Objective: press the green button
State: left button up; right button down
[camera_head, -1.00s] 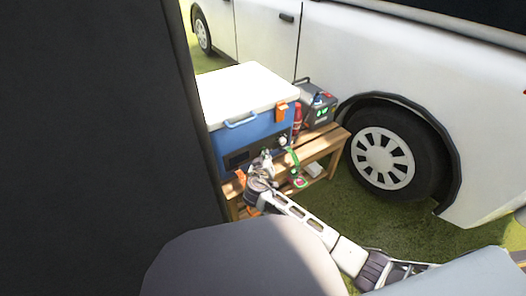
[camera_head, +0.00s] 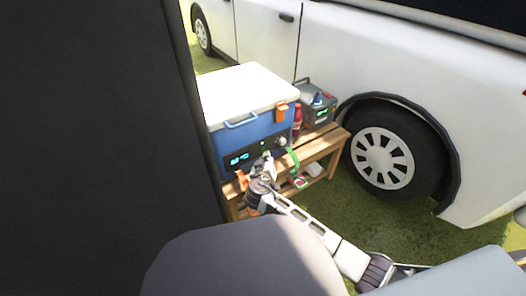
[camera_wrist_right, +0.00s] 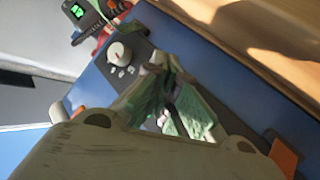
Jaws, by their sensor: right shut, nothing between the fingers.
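The blue cooler (camera_head: 262,128) with a white lid stands on a wooden bench. Its front panel has a display (camera_head: 238,159) lit with pale green digits and a round knob (camera_head: 282,141). The knob also shows in the right wrist view (camera_wrist_right: 116,52). My right gripper (camera_head: 267,159) is shut and empty, its tips at the panel between display and knob. In the right wrist view its fingers (camera_wrist_right: 172,100) cover that part of the panel. I cannot make out the green button clearly or whether the tips touch it. My left gripper is not in view.
A grey box with a green-lit screen (camera_head: 321,112) and a red bottle (camera_head: 297,118) stand on the wooden bench (camera_head: 322,136), right of the cooler. Small items lie on its lower shelf. A white van (camera_head: 440,110) stands close behind. A dark panel blocks the left.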

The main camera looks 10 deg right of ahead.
jog(key=shift+s, duration=0.1)
jog(key=shift+s+d+p, duration=0.35)
jog(key=shift+s+p, duration=0.05)
jog(key=shift+s, duration=0.5)
jog(key=shift+s+d+p, duration=0.35)
jog(key=shift+s, duration=0.6)
jog(key=shift+s+d+p, duration=0.35)
jog(key=shift+s+p, duration=0.05)
jog(key=shift+s, duration=0.5)
dwell(0.6)
